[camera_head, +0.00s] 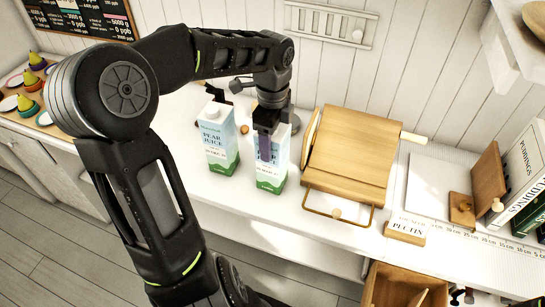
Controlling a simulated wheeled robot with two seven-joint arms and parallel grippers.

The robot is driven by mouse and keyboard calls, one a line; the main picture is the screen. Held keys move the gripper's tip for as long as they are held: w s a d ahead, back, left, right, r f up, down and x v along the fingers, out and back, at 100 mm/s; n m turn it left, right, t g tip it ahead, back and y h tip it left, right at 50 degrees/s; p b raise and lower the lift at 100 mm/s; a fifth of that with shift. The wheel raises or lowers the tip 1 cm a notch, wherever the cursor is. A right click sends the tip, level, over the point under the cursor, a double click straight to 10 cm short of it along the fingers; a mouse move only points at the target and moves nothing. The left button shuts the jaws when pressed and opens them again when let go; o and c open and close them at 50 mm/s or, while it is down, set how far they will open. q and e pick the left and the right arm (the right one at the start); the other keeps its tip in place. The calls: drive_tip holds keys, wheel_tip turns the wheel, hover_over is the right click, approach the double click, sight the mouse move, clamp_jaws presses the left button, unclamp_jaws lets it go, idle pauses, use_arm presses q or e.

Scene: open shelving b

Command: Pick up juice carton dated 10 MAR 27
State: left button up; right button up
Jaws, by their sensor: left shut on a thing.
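Two pear juice cartons with white-blue sides and green bottoms stand side by side on the white counter. My left gripper (266,130) comes down from above at the right juice carton (271,174) and is shut on it near its top. That carton is upright, and its top is partly hidden by the gripper. The left juice carton (218,143) stands upright and apart, just to the left. The date print on both cartons is too small to read. My right gripper is not in view.
A wooden box-like press (350,145) with a wire handle stands close to the right of the cartons. A wooden "PECTIN" block (407,226), a ruler strip and books (522,178) are farther right. Coloured pear-shaped items (27,77) sit at the far left.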

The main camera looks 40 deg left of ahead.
use_arm(q)
clamp_jaws()
drive_tip(key=shift+w, duration=0.1)
drive_tip(key=shift+r, duration=0.15)
drive_tip(key=shift+r, duration=0.2)
wheel_tip(320, 180, up, 9)
drive_tip(key=shift+r, duration=0.2)
idle(0.8)
